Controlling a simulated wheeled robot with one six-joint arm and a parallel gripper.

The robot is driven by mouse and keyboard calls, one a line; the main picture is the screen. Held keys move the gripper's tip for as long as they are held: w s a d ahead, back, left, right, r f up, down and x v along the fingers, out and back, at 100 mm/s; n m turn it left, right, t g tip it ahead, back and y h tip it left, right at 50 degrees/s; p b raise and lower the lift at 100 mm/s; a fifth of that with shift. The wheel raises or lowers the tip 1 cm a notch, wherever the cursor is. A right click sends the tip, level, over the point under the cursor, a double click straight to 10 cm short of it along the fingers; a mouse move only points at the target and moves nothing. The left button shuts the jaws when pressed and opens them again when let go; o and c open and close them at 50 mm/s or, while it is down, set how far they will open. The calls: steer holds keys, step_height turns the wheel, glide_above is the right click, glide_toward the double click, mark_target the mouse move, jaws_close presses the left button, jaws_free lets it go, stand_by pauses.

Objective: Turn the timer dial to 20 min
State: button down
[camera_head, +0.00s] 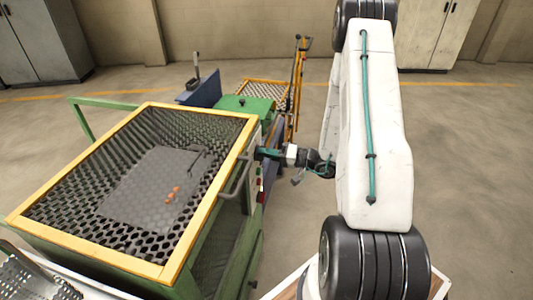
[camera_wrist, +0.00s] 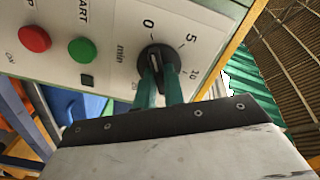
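The timer dial (camera_wrist: 150,57) is a round black knob on the pale control panel in the wrist view. Its scale shows 0 above it, then 5 and 10 to the right; a mark below it is partly hidden by a finger. A pale line on the dial points roughly up toward 0. My gripper (camera_wrist: 160,66) has its two teal fingers close together at the dial, one on either side of its raised grip, and looks shut on it. In the head view my gripper (camera_head: 262,154) is at the panel side of the green machine; the dial is hidden there.
A red button (camera_wrist: 35,39) and a green START button (camera_wrist: 82,50) sit left of the dial. The yellow-rimmed mesh basket (camera_head: 75,243) is beside my gripper, with a handle (camera_head: 238,178) close by. Open floor lies behind my arm.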

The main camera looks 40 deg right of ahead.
steer(key=shift+m, duration=0.3)
steer(key=n, duration=2.4)
steer(key=shift+s+a+n, duration=0.25)
steer(key=shift+s+n, duration=0.05)
stand_by(2.0)
stand_by(0.6)
steer(key=c, duration=1.5)
jaws_free()
